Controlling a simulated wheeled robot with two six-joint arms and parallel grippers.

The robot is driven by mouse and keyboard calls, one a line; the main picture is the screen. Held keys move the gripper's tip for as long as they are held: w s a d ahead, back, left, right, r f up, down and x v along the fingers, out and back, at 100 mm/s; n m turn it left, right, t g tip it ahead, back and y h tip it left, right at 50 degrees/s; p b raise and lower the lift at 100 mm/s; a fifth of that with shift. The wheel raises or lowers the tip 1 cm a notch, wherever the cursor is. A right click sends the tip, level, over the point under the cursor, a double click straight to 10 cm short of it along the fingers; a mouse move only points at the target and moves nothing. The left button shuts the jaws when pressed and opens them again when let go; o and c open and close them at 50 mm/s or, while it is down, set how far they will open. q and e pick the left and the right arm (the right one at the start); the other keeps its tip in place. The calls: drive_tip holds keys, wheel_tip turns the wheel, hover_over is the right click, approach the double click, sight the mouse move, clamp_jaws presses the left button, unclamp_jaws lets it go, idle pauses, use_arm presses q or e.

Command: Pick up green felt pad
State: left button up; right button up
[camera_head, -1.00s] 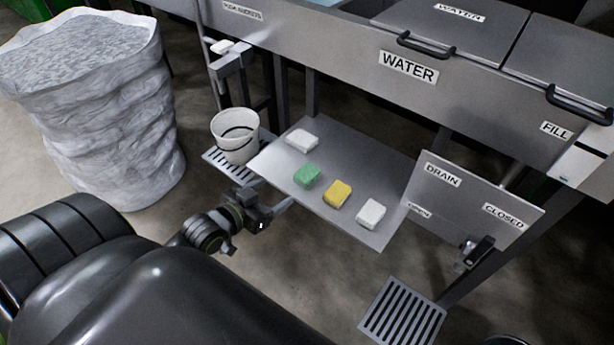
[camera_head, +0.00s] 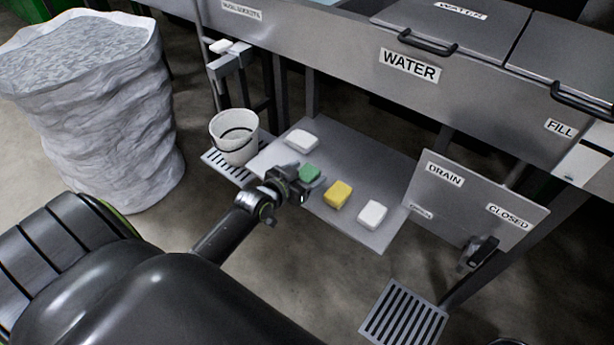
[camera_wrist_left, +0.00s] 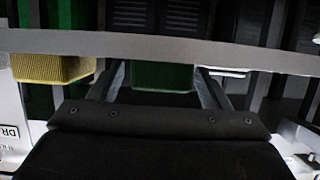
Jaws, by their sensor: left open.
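The green felt pad (camera_head: 310,173) lies on a grey metal shelf (camera_head: 368,232), between a white pad and a yellow pad. My left gripper (camera_head: 303,185) is at the near side of the green pad and partly covers it in the head view. In the left wrist view the green pad (camera_wrist_left: 162,77) shows between the two fingers of the open left gripper (camera_wrist_left: 164,88). Whether the fingers touch it, I cannot tell. My right gripper is in neither view.
The yellow pad (camera_head: 338,194) and a white pad (camera_head: 372,213) lie to the right; another white pad (camera_head: 302,140) lies behind. A white bucket (camera_head: 234,138) stands left of the shelf. A drain panel (camera_head: 475,200) is at the right.

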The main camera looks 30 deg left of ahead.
use_arm(q)
drive_tip(key=shift+w+f, duration=0.15)
drive_tip(key=shift+w, duration=0.15)
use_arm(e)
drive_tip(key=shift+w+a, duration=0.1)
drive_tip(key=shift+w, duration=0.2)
use_arm(q)
drive_tip(key=c, duration=1)
drive_tip(key=shift+c, duration=0.2)
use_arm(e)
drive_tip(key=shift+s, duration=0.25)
